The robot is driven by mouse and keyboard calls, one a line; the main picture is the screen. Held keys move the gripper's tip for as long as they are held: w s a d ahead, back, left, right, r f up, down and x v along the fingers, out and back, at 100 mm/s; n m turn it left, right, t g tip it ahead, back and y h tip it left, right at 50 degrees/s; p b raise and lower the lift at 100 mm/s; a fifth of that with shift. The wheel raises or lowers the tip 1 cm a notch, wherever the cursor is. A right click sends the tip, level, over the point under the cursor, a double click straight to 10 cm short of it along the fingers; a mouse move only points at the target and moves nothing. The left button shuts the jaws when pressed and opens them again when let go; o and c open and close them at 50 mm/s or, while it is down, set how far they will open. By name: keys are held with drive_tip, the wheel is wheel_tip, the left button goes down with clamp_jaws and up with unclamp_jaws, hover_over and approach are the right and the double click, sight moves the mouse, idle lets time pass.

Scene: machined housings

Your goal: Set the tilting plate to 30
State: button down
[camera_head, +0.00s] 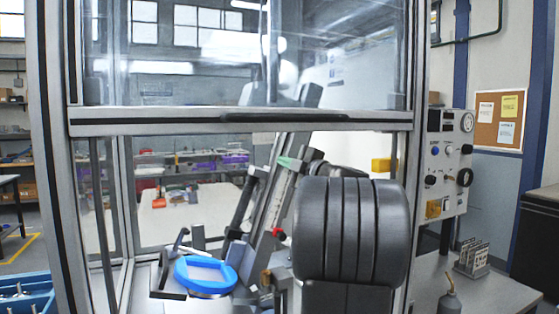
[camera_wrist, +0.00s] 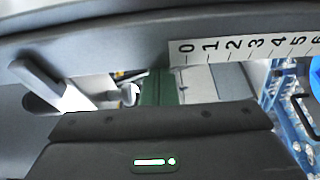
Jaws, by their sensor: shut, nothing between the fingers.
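The tilting plate (camera_head: 273,205) is a grey slotted plate standing steeply inside the enclosure, leaning to the right at its top. Its angle reading cannot be made out. My gripper (camera_head: 289,163) shows as a narrow green tip beside the plate's upper part; contact cannot be told. My dark arm hides what lies to its right. In the wrist view, the green fingers (camera_wrist: 158,88) reach out past the dark gripper body, shut with nothing seen between them. A red knob (camera_head: 279,234) is low beside the plate.
A framed clear sash (camera_head: 240,120) hangs above the opening. A blue ring-shaped part (camera_head: 205,262) lies at the front left. A control panel (camera_head: 448,165) stands to the right. In the wrist view, a white numbered scale (camera_wrist: 245,48) crosses the upper right.

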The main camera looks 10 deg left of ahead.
drive_tip(key=w+d+f+m+t+p, duration=0.1)
drive_tip(key=w+d+f+m, duration=0.1)
drive_tip(key=w+d, duration=0.2)
drive_tip(key=d, duration=0.3)
drive_tip(key=shift+w+f+m+p, duration=0.3)
drive_tip(key=shift+w+f+m, duration=0.05)
drive_tip(key=shift+f+m, duration=0.05)
drive_tip(key=shift+f, duration=0.1)
